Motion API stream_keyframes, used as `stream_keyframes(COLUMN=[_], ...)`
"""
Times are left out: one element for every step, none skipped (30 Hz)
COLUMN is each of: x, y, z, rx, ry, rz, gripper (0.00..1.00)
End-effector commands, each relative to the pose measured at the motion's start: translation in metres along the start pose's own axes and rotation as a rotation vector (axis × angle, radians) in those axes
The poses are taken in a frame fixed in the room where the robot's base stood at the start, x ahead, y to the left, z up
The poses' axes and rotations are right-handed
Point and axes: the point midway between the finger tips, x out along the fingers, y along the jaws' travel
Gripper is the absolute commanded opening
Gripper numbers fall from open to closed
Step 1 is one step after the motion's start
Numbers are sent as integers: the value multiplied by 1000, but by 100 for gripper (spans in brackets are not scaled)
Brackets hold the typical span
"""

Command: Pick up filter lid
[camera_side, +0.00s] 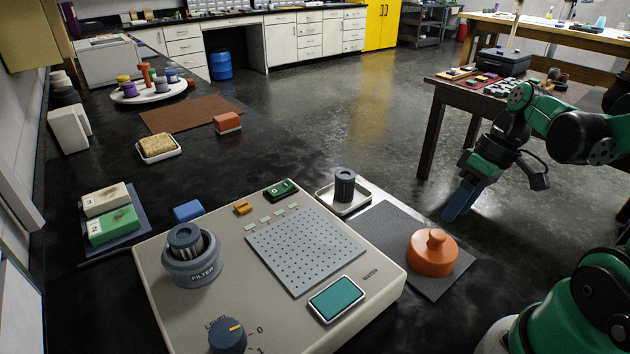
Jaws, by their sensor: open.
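An orange round lid with a small knob on top (432,254) sits on a dark grey mat (390,235) to the right of the device; it appears to be the filter lid. The round grey-blue filter housing (193,265), marked FILTER, stands on the device's left part, uncovered, with a dark ribbed cartridge (185,238) in it. My gripper (455,210) hangs in the air at the right, up and to the right of the lid in the picture. It has blue fingers pointing down, is open and holds nothing visible.
The beige device (215,320) has a perforated plate, a teal screen and a LEVEL knob (228,334). A second ribbed cartridge (345,184) stands in a white tray (322,205) behind the mat. A sponge dish (158,150) and labelled blocks (110,225) lie at the left.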

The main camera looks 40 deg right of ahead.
Motion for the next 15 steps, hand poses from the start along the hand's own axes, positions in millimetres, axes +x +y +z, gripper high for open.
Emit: stream_keyframes(x=[4, 8, 12, 15, 18, 23, 26, 29, 32, 35, 37, 40, 42, 44, 46], y=[0, 0, 0, 0, 0, -1, 0, 0, 0, 0, 0, 0, 0, 0, 0], z=[0, 0, -1, 0, 0, 0, 0, -1, -1, -1, -1, -1, -1, -1, 0], rx=[-3, -3, -3, -3, -2, -2, -2, -3, -2, -2, -1, -1, -1, -1, -1], ry=[-1, -1, -1, -1, 0, 0, 0, 0, 0, 0, 0, 0, 0, 0, 0], rz=[1, 1, 1, 2, 2, 3, 3, 3, 4, 4, 4, 4, 4, 4, 4], gripper=[52, 52, 52, 52, 52, 52, 52, 52, 52, 52, 52, 52, 52, 52, 52])
